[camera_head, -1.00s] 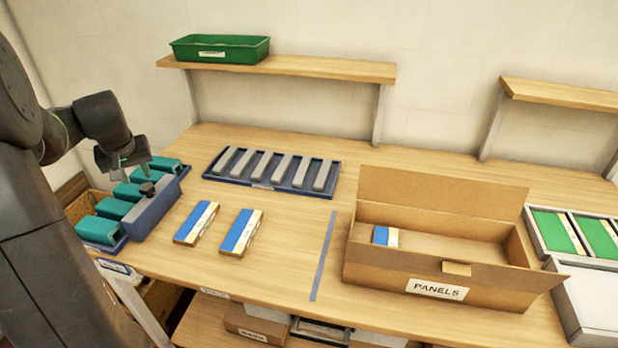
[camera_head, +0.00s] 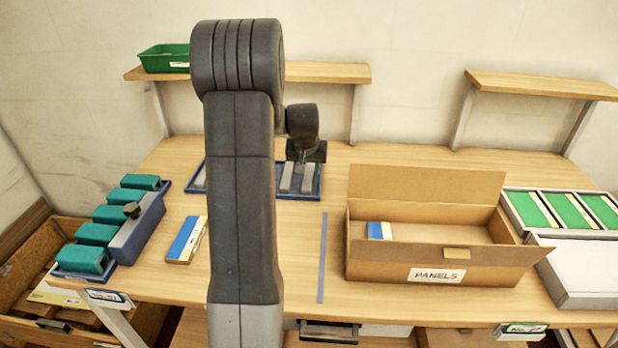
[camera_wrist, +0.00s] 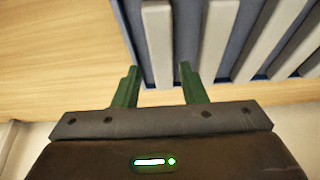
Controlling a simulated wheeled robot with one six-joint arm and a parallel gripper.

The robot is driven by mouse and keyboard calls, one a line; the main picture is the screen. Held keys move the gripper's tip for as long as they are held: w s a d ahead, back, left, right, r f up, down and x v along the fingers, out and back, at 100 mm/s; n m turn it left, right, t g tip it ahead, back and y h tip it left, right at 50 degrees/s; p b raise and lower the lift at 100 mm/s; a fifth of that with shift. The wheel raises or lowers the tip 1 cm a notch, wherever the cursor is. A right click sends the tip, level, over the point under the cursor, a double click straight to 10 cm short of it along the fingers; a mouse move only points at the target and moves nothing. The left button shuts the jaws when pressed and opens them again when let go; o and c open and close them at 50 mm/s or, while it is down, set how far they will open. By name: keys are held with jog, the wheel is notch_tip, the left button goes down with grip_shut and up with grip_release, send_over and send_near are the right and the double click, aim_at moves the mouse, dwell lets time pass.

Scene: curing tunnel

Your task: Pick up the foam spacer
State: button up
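Several grey bars, which look like the foam spacers, lie side by side in a blue tray (camera_head: 318,184) at the back of the bench. My gripper (camera_head: 305,160) is over the tray's right end, near the rightmost bar (camera_head: 307,179). In the wrist view my gripper (camera_wrist: 159,88) is open, with its two green fingers apart. The end bar (camera_wrist: 157,45) shows between and beyond the fingertips. A second bar (camera_wrist: 219,35) is just right of the right finger. I cannot tell how high the fingers are above the bars. My arm hides the middle of the tray in the head view.
An open cardboard box (camera_head: 440,262) marked PANELS holds a blue-and-white block (camera_head: 379,231). A similar block (camera_head: 186,240) lies on the bench. Teal blocks (camera_head: 96,234) stand at left. A green bin (camera_head: 163,59) sits on the shelf above. Green panels (camera_head: 573,210) lie at right.

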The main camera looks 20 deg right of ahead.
aim_at(308, 175)
jog(key=shift+p+x, duration=0.35)
jog(key=shift+x, duration=1.9)
jog(key=shift+w+a, duration=0.1)
jog(key=c, duration=0.7)
jog(key=shift+r, duration=0.1)
jog(key=shift+r, duration=0.1)
